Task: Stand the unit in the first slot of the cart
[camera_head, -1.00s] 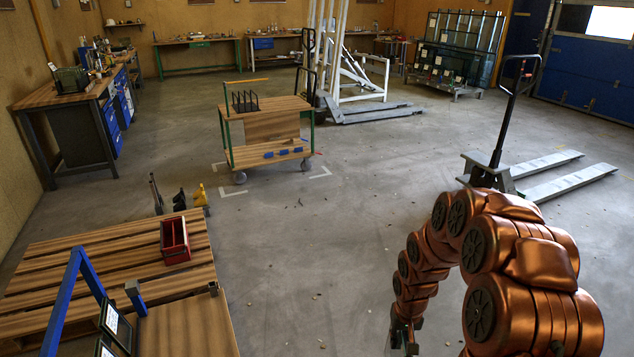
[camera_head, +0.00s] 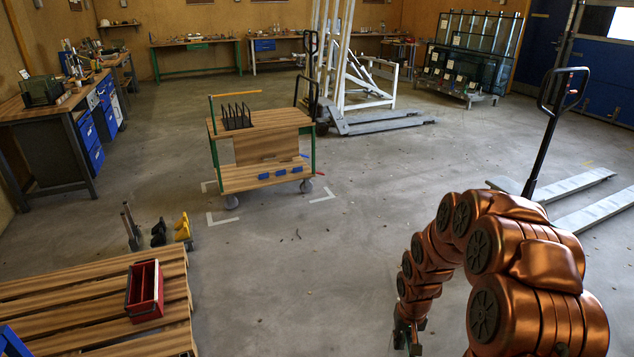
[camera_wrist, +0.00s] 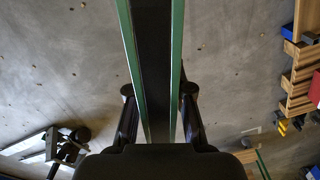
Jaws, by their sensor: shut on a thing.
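The unit (camera_wrist: 153,60) shows edge-on in the wrist view as a dark band between two green glass edges. My gripper (camera_wrist: 158,95) is shut on it, one finger on each side. In the head view my gripper (camera_head: 408,336) hangs low at the right below my copper arm, and the unit is hard to make out there. The cart (camera_head: 262,178) stands mid-floor, left of centre, apart from my gripper. It has wooden decks, green posts and a black slotted rack (camera_head: 237,117) on the left of its top. The single slots are too small to tell apart.
A pallet (camera_head: 60,290) with a red tote (camera_head: 145,290) lies at the front left. Yellow and dark small items (camera_head: 183,230) stand behind it. A pallet truck (camera_head: 575,187) stands at the right. The floor between my arm and the cart is clear.

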